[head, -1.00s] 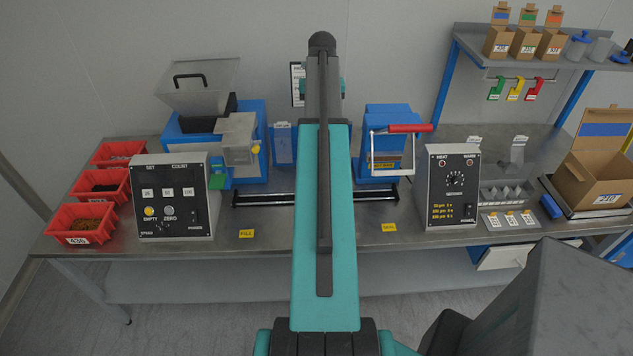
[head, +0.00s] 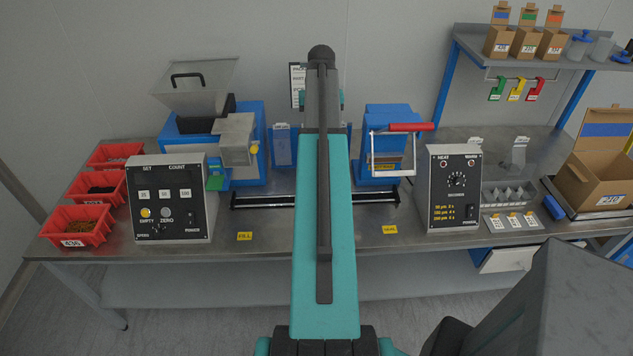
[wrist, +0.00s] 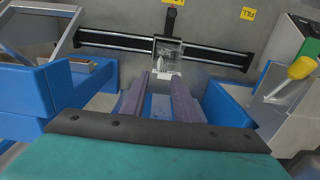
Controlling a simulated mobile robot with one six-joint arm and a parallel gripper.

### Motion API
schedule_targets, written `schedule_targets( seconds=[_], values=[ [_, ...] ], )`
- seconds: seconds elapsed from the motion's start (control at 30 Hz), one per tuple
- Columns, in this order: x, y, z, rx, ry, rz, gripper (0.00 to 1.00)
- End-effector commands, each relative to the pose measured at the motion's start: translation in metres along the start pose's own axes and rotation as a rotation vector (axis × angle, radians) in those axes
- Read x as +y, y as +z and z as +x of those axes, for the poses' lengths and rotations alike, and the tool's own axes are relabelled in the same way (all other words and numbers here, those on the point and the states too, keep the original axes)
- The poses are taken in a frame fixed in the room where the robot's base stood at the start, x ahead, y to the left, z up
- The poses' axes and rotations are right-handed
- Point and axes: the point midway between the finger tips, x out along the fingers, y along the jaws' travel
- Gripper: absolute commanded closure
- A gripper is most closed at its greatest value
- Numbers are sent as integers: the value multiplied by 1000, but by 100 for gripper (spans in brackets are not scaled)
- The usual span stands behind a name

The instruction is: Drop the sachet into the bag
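A clear bag (wrist: 168,52) stands at the rail carriage in the wrist view, at the top middle. A small whitish patch (wrist: 166,74) shows at its near lower edge; it may be the sachet, but I cannot tell whether it is inside the bag or in front of it. My gripper (wrist: 161,76) points at the bag, its two grey-purple fingers apart, with blue surface showing through the gap. I see nothing clearly clamped between them. In the head view my arm hides the bag and the fingertips.
The rail (head: 262,200) runs along the bench. A blue filling machine (head: 252,120) stands left and a blue sealer with a red handle (head: 410,127) right. Control boxes (head: 170,198) (head: 452,187), red bins (head: 75,226) and an open carton (head: 597,176) stand farther out.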

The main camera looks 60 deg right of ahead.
Motion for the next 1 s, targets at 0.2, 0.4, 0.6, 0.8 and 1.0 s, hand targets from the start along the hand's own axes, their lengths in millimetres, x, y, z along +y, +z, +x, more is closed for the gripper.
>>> schedule_targets(
  seconds=[0.2,0.4,0.6,0.8,1.0],
  values=[
    [0,0,0,0,0,-1,70],
    [-1,0,-3,0,0,-1,70],
    [-1,0,-15,0,0,-1,70],
    [-1,0,-35,0,0,-2,70],
    [-1,0,-58,0,0,-2,70]
  ],
)
